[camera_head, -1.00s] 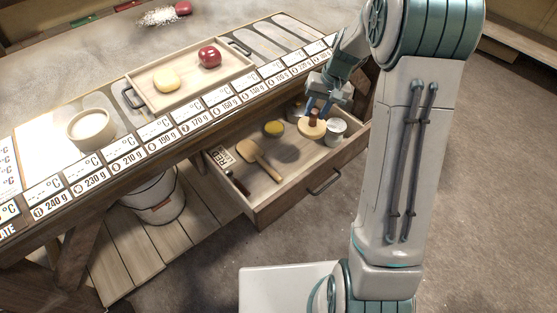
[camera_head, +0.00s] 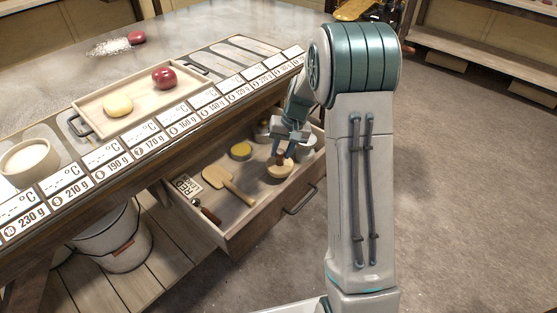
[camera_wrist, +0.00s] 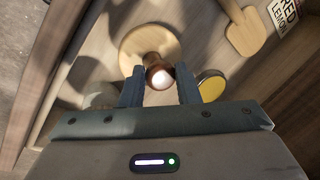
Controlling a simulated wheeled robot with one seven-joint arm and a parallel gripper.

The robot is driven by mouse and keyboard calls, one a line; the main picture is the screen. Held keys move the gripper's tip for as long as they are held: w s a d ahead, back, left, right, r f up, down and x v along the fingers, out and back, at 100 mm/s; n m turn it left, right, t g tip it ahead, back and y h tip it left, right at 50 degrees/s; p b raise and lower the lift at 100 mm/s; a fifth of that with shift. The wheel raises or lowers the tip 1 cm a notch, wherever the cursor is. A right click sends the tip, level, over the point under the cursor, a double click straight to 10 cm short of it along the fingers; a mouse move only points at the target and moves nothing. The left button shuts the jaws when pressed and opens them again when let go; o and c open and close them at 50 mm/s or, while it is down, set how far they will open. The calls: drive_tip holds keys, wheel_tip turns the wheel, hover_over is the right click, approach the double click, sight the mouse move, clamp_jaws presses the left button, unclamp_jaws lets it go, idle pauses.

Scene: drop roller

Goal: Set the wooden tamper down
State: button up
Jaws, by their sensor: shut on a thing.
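The wooden tamper, a pale round disc with a brown knob handle, is in the open drawer (camera_head: 254,230). The disc (camera_head: 279,171) shows below my gripper (camera_head: 285,152) in the head view. My gripper is shut on the knob, with one finger on each side of it. In the wrist view the knob (camera_wrist: 158,74) sits between the fingertips (camera_wrist: 160,90), and the disc (camera_wrist: 140,45) lies beyond it. The tamper is low over the drawer floor; I cannot tell whether its underside touches. It looks about upright.
The drawer also holds a wooden paddle (camera_head: 216,177), a yellow-topped round tin (camera_head: 241,150), a dark-handled tool (camera_head: 207,211) and a metal container (camera_head: 306,146) close right of the tamper. The tabletop tray (camera_head: 141,118) stands above. Bare drawer floor lies in front.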

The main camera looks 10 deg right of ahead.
sight(284, 153)
drive_tip(key=shift+f, duration=1.95)
drive_tip(key=o, duration=0.9)
drive_tip(key=w+v, duration=0.1)
drive_tip(key=v, duration=1.1)
drive_tip(key=s+a+r+h, duration=0.1)
drive_tip(key=s+r, duration=0.1)
drive_tip(key=s, duration=0.7)
drive_tip(key=s+a+r+n+t+h, duration=0.1)
drive_tip(key=s+r, duration=0.1)
drive_tip(key=s, duration=0.8)
drive_tip(key=s+a+r, duration=0.2)
drive_tip(key=s, duration=0.7)
drive_tip(key=shift+s+a+r+n+t+h+p, duration=0.1)
drive_tip(key=shift+s+n+t+h+p, duration=0.05)
drive_tip(key=shift+n+t+h+p, duration=0.2)
